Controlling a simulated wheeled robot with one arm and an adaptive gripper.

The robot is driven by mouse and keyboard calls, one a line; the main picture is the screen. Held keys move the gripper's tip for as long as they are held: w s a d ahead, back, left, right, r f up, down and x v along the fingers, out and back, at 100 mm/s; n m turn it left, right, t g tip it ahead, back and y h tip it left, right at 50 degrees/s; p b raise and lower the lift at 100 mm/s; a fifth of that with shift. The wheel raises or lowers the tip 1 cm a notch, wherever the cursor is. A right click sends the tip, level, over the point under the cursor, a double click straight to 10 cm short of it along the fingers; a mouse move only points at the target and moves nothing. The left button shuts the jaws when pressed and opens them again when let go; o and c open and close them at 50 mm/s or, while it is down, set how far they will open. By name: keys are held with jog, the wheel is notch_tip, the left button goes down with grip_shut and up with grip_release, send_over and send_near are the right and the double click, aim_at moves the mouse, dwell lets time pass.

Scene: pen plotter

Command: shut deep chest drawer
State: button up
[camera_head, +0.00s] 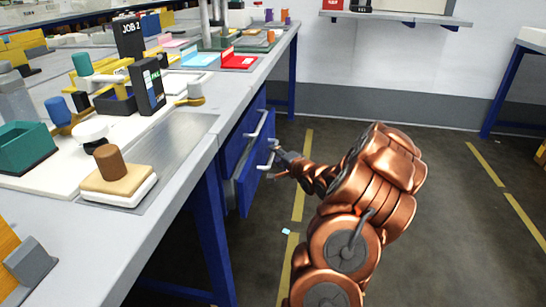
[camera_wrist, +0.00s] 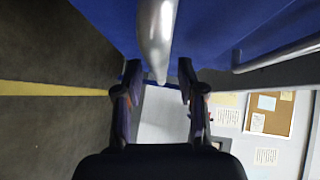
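The blue drawer chest (camera_head: 243,150) hangs under the bench, with an upper drawer handle (camera_head: 259,125) and a lower drawer handle (camera_head: 271,155). The lower drawer (camera_head: 246,181) stands partly out, with a strip of grey inside showing. My gripper (camera_head: 274,160) is at the lower handle. In the wrist view my gripper (camera_wrist: 159,70) has its two dark fingers apart, with the grey bar handle (camera_wrist: 156,35) between them and gaps on both sides. The blue drawer front (camera_wrist: 210,25) fills the top, and another handle (camera_wrist: 277,54) shows at right.
The bench (camera_head: 180,195) above holds plotter parts, trays and blocks. A blue bench leg (camera_head: 213,240) stands left of the chest. The floor (camera_head: 450,220) to the right is clear, with yellow lines and a small pale scrap (camera_head: 286,231).

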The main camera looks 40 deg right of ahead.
jog(key=shift+x, duration=0.85)
grip_shut()
